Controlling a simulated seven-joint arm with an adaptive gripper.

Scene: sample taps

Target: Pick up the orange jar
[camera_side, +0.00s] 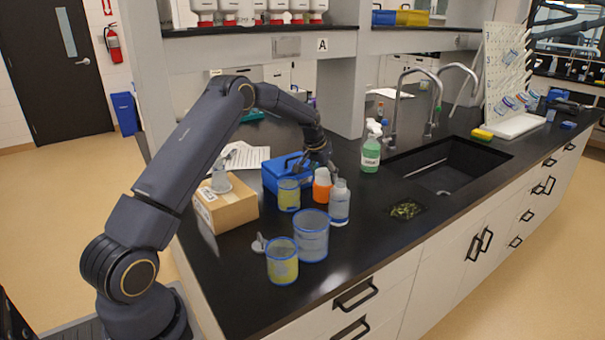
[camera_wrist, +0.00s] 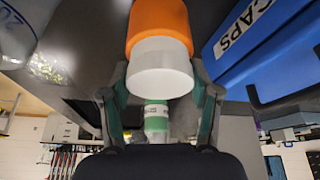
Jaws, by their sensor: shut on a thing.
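The orange jar (camera_side: 322,188) with a white lid stands upright on the black counter or just above it; I cannot tell which. It is between the blue caps box and a clear bottle in the side view. My gripper (camera_side: 322,168) reaches down over it from behind. In the wrist view the jar (camera_wrist: 160,25) shows large at top centre. The two fingers of my gripper (camera_wrist: 162,85) sit on either side of its white lid, shut on it. The lower part of the jar is cut off by the frame edge.
The blue caps box (camera_side: 283,172) is close on the left, and a white-capped bottle (camera_side: 340,205) stands close in front. Yellow-filled beakers (camera_side: 282,262), a larger beaker (camera_side: 311,240) and a cardboard box (camera_side: 228,207) are nearby. A green spray bottle (camera_side: 371,152) stands behind, near the sink (camera_side: 450,165).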

